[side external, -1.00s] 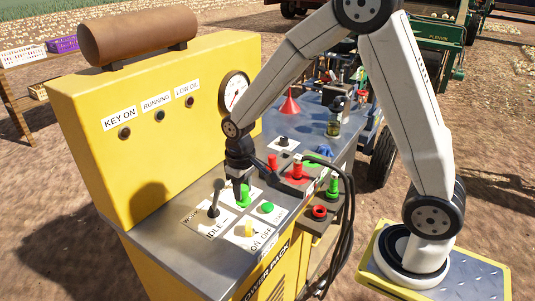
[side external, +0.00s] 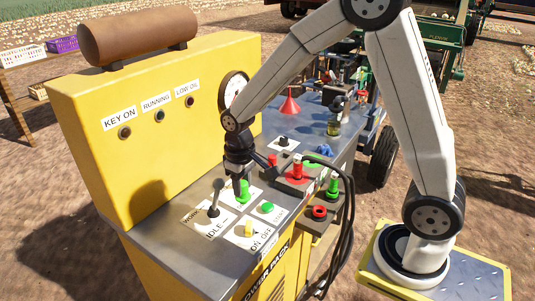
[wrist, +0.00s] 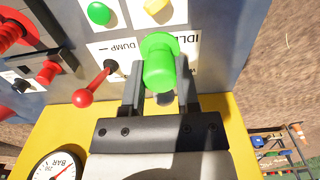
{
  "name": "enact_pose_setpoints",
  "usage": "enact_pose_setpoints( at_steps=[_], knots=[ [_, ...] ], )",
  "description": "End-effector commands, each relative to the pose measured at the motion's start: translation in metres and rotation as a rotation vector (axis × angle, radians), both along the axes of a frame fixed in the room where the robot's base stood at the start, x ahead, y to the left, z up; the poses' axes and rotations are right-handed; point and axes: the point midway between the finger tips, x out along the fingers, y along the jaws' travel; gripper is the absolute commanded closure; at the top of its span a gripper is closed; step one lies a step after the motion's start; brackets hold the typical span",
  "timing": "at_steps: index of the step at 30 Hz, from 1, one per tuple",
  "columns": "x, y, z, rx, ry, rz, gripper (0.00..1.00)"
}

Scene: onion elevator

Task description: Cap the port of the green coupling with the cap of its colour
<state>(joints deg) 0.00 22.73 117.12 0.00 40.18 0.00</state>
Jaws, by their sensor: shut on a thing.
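My gripper (side external: 240,172) is shut on a green cap (side external: 243,192), just above the panel beside the IDLE label. In the wrist view the green cap (wrist: 159,68) sits between the two fingers (wrist: 160,92), its wider flange away from the camera. A green upright fitting (side external: 333,187), probably the green coupling, stands on the low block at the right side of the machine. A red ring (side external: 319,211) lies in front of it. Whether the green fitting's port is open is too small to tell.
A red fitting (side external: 297,168) stands on a block right of my gripper. A red-knobbed lever (wrist: 84,97) is close by my fingers. A black-handled lever (side external: 216,195), a green button (side external: 267,207) and a yellow switch (side external: 249,228) are near. Black hoses (side external: 348,220) loop at the right.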

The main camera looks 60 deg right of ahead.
Motion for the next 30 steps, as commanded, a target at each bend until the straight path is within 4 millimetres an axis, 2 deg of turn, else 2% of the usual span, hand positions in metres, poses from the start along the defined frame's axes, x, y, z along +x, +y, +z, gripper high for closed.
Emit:
enact_pose_setpoints(
  at_steps=[9,16,23,30],
  knots=[
    [0.000,0.000,0.038,0.000,-0.004,0.000,1.00],
    [0.014,-0.031,0.036,0.000,-0.001,-0.087,1.00],
    [0.029,-0.079,0.037,0.000,-0.001,-0.214,1.00],
    [0.038,-0.153,0.037,0.000,0.000,-0.398,1.00]
  ],
)
